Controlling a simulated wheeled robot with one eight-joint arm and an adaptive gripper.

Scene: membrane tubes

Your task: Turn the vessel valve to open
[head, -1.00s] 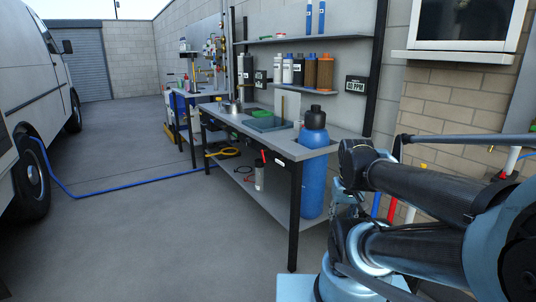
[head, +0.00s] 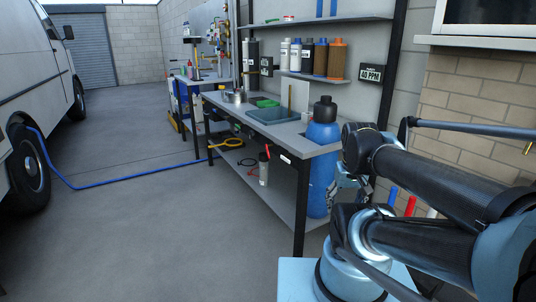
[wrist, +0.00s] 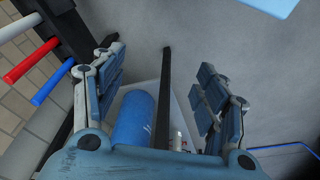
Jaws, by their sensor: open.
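A tall blue vessel (head: 322,165) with a black cap stands upright at the near right end of the workbench. A blue cylinder, probably this vessel, shows between my fingers in the wrist view (wrist: 133,118). I cannot make out a valve handle on it. Brass fittings, perhaps valves (head: 222,40), are on the wall panel at the far end, too small to tell apart. My gripper (wrist: 160,62) is open, its two blue padded fingers spread with nothing held. In the head view it is mostly hidden behind my arm.
The workbench (head: 260,205) carries a teal tray (head: 272,115) and a metal pot. Bottles stand on the wall shelf above. A blue hose (head: 115,182) crosses the floor to a van (head: 45,80) at left. The floor (head: 150,240) between is mostly clear. Coloured pipes run at right.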

